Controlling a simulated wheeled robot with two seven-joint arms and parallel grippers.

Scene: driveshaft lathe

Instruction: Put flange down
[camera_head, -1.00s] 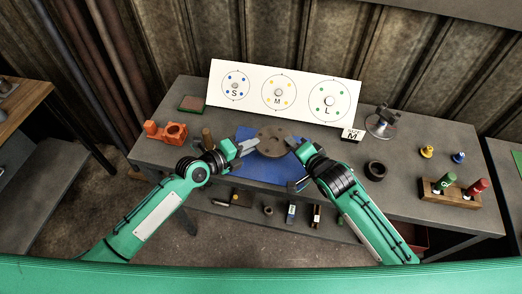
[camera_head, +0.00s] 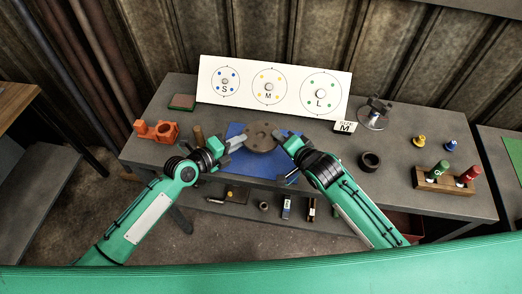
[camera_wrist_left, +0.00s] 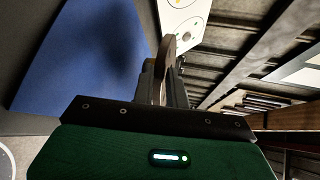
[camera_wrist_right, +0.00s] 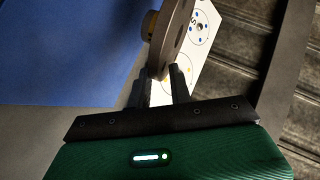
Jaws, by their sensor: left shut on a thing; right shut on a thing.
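The flange (camera_head: 262,137) is a round brown-grey disc with several holes. In the head view it is held between my two grippers over the blue mat (camera_head: 239,167). My left gripper (camera_head: 237,143) is shut on its left edge; the left wrist view shows the flange (camera_wrist_left: 169,58) edge-on between the fingers. My right gripper (camera_head: 289,142) is shut on its right edge; the right wrist view shows the flange (camera_wrist_right: 174,35) between the fingers, with a hub on one side. In the wrist views the flange appears raised off the mat (camera_wrist_right: 65,50). The exact gap is hidden.
Behind stands a white board (camera_head: 272,88) marked S, M, L, with a "SIZE M" card (camera_head: 345,127) beside it. An orange part (camera_head: 157,131) is at left. A black ring (camera_head: 370,160), a metal stand (camera_head: 375,114) and a wooden block with handles (camera_head: 445,180) are at right.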

